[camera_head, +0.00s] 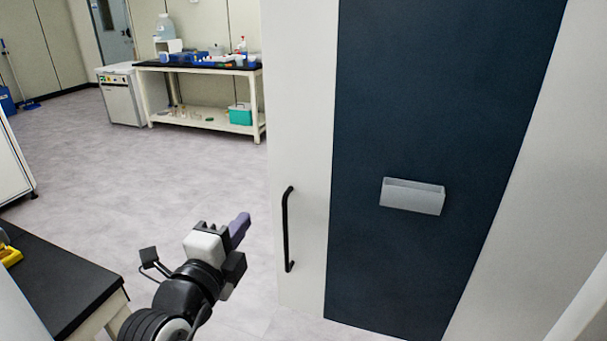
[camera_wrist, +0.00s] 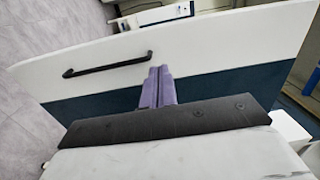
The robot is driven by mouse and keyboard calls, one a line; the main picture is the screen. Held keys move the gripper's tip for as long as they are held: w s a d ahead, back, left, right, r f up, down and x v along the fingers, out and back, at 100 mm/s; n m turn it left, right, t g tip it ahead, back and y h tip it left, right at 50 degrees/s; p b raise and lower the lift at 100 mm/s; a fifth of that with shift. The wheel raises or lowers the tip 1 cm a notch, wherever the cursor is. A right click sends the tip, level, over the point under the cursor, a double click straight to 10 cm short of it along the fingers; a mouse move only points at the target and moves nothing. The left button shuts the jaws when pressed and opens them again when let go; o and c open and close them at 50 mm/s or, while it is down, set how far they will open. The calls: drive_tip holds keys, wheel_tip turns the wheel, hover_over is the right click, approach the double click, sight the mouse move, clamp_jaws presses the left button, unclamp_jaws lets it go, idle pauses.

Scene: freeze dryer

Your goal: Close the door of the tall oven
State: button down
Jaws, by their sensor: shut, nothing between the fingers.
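The tall oven's door (camera_head: 303,90) is a large white panel with a wide dark blue stripe, filling the right half of the head view. A black bar handle (camera_head: 287,229) is upright near its left edge. In the wrist view the door (camera_wrist: 220,45) spans the picture at a tilt, with the handle (camera_wrist: 107,65) to the left of my fingers. My gripper (camera_head: 240,225) is shut and empty, left of the handle in the head view. Its purple fingers (camera_wrist: 158,80) point toward the door. I cannot tell whether they touch it. The oven's inside is not visible.
A grey box-shaped holder (camera_head: 412,196) is fixed on the blue stripe. A black-topped bench (camera_head: 60,285) stands at lower left. A table with lab items (camera_head: 205,67) and a white cabinet (camera_head: 121,95) stand at the back. The floor (camera_head: 150,170) between is clear.

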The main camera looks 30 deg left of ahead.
sight(284, 179)
drive_tip(key=shift+m, duration=0.3)
drive_tip(key=p+x, duration=0.1)
drive_tip(key=x, duration=0.3)
drive_tip(key=p+x, duration=0.2)
drive_tip(key=x, duration=0.3)
drive_tip(key=d+p+x, duration=0.1)
drive_tip(key=x, duration=0.3)
drive_tip(key=shift+w+a+f, duration=0.1)
drive_tip(key=shift+w+f, duration=0.05)
drive_tip(key=shift+w, duration=0.15)
drive_tip(key=shift+w+a+f+p, duration=0.15)
drive_tip(key=shift+w+p, duration=0.15)
drive_tip(key=shift+w, duration=0.3)
